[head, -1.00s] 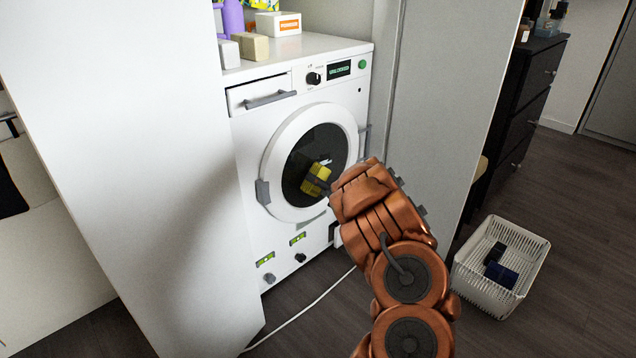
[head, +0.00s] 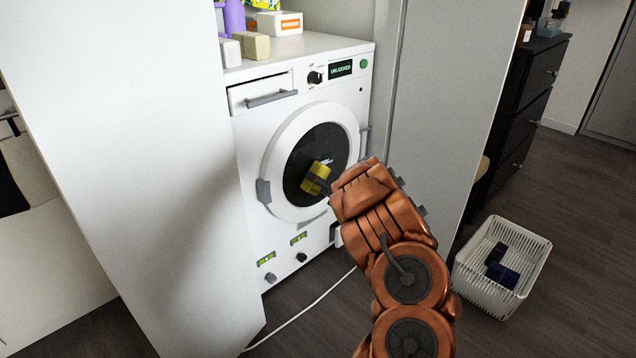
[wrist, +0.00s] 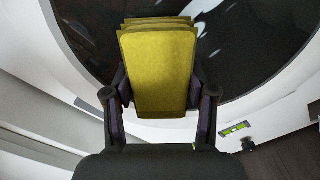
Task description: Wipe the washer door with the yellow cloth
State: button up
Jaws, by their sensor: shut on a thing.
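The yellow cloth (head: 315,178) is a folded, layered pad in front of the dark glass of the washer door (head: 272,160). In the wrist view the cloth (wrist: 158,70) sits between the two fingers of my gripper (wrist: 160,98), which is shut on it. Its far end overlaps the dark round glass (wrist: 262,45); I cannot tell whether it touches. The door is round with a white rim and looks closed, with a grey handle (head: 264,192) at its left. My arm hides part of the washer's lower right side. The washer's display (head: 341,68) reads "UNLOCKED".
White wardrobe panels (head: 130,150) stand on both sides of the washer. Boxes and a purple bottle (head: 234,17) stand on top. A white basket (head: 515,290) with dark blue items is on the floor at right. A white cable (head: 310,308) lies on the floor.

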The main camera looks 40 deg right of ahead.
aim_at(327, 164)
jog(key=shift+w+b, duration=0.5)
jog(key=shift+w, duration=0.2)
jog(key=shift+d+f, duration=0.1)
jog(key=shift+d, duration=0.05)
jog(key=shift+s+d+b, duration=0.1)
jog(key=shift+d+b, duration=1.9)
jog(key=shift+d, duration=0.4)
jog(key=shift+d+b, duration=1.05)
jog(key=shift+d, duration=1.8)
jog(key=shift+b, duration=0.55)
jog(key=shift+a, duration=0.1)
jog(key=shift+a, duration=1.7)
